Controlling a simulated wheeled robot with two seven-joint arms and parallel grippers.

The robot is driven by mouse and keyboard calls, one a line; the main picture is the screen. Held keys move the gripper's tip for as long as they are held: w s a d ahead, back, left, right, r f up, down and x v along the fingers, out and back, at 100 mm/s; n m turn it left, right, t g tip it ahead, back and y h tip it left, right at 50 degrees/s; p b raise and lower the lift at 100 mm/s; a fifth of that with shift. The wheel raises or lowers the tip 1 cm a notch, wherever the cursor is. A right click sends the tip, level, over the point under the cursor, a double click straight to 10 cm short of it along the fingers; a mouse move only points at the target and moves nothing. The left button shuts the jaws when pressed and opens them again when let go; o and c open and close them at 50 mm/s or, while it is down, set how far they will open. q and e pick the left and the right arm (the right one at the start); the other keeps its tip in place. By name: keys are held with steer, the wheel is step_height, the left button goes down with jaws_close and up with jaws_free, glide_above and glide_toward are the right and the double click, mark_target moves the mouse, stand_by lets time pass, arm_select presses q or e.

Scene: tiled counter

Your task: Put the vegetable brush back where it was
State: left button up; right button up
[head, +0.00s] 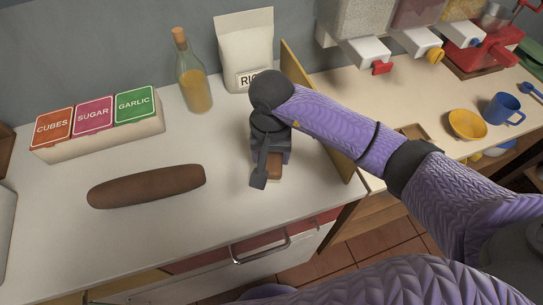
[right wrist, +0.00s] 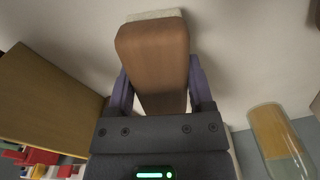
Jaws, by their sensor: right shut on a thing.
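The vegetable brush (right wrist: 152,55) appears as a brown wooden block with a pale strip at its far end, probably the bristles. My right gripper (right wrist: 160,88) is shut on it, one finger on each side. In the head view the right gripper (head: 262,172) points down at the counter, left of the wooden divider, and only a small brown part of the brush (head: 275,166) shows. I cannot tell whether the brush touches the counter. My left gripper is not in view.
A long brown rounded object (head: 147,186) lies on the white counter (head: 180,232). Behind stand a box labelled CUBES, SUGAR, GARLIC (head: 100,138), a corked bottle (head: 194,85) and a rice bag (head: 243,50). A wooden divider (head: 298,75) stands close on the gripper's right.

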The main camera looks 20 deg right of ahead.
steer(key=shift+f, duration=0.85)
steer(key=shift+r, duration=0.1)
steer(key=o, duration=1.1)
steer(key=shift+r, duration=0.25)
step_height(320, 180, up, 12)
steer(key=shift+f+p, duration=0.2)
steer(key=shift+p, duration=0.9)
